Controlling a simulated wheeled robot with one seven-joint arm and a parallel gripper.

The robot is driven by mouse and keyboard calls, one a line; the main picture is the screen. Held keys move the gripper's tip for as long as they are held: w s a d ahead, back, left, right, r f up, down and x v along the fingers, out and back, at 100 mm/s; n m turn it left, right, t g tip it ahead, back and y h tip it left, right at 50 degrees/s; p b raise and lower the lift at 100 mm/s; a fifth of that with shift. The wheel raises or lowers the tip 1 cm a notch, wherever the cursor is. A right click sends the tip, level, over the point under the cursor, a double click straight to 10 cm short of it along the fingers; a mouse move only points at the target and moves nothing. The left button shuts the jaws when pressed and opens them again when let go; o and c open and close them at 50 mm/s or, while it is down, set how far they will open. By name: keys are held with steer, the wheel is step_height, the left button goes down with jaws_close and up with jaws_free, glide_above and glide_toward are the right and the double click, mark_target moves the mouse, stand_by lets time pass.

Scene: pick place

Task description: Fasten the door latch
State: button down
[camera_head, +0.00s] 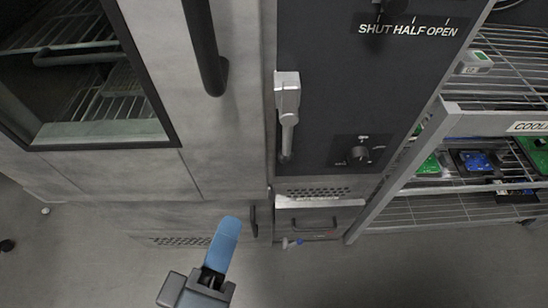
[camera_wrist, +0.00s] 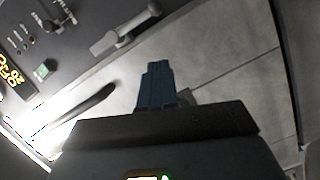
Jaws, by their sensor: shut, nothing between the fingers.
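The door latch (camera_head: 287,92) is a pale metal block with a lever hanging down from it, at the seam between the grey door (camera_head: 160,60) and the dark control panel (camera_head: 325,70). It also shows at the top of the wrist view (camera_wrist: 125,30). I cannot tell whether it is engaged. My gripper (camera_head: 230,224) has blue fingers, shut and empty. In the head view it is below and left of the latch, well apart from it. The blue fingers (camera_wrist: 157,70) also show in the wrist view, in front of the grey metal face and not touching the latch.
A black vertical bar handle (camera_head: 205,50) stands out from the door left of the latch. A knob (camera_head: 360,153) sits on the panel. A wire rack (camera_head: 455,205) with green and blue items stands at right. Grey floor (camera_head: 330,275) is open below.

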stand_by(0.3)
steer(key=s+d+f+p+x, duration=0.1)
steer(key=d+p+x, duration=0.1)
steer(key=x, duration=1)
steer(key=shift+w+d, duration=0.4)
steer(key=shift+d, duration=0.1)
